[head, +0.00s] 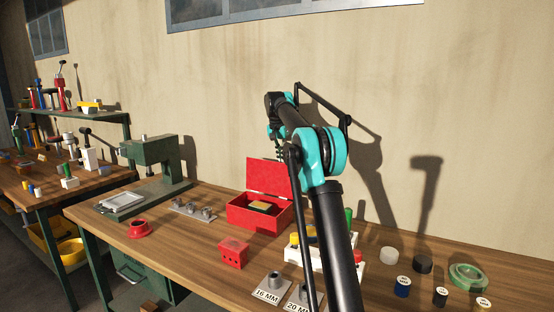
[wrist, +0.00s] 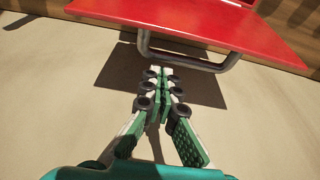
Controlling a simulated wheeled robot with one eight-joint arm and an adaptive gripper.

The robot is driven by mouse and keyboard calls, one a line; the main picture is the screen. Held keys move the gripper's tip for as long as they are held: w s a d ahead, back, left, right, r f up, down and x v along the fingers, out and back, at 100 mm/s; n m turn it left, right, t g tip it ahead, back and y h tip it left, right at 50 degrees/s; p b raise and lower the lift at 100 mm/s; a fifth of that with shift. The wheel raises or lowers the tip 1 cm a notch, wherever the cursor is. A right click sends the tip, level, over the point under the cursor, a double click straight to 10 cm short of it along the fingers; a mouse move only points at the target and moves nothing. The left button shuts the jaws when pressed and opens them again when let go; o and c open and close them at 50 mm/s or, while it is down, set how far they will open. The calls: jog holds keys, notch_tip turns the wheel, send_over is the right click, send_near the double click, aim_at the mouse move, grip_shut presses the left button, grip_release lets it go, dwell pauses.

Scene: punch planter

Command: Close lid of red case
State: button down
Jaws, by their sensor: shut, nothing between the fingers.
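The red case (head: 252,216) stands on the wooden workbench with its lid (head: 268,176) raised upright, open toward the front. A yellowish block (head: 261,207) lies inside. My gripper (head: 280,153) is above and behind the lid's upper right edge, close to the wall, partly hidden by my arm. In the wrist view a red panel (wrist: 215,22), which looks like the lid, fills the top, with a grey metal handle (wrist: 190,60) on it. My green and white gripper (wrist: 160,72) points at this handle with its fingers together and empty. Whether it touches the handle is unclear.
A green press (head: 155,165) is at left. White blocks, labelled plates and small spools (head: 402,286) crowd the right. The wall (head: 220,90) is close behind.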

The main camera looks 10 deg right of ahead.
jog(key=shift+s+a+r, duration=0.15)
jog(key=shift+s+a, duration=0.45)
jog(key=shift+s, duration=0.25)
jog(key=shift+s+a+r, duration=0.15)
jog(key=shift+s+a, duration=0.45)
jog(key=shift+s, duration=0.2)
jog(key=shift+a, duration=0.1)
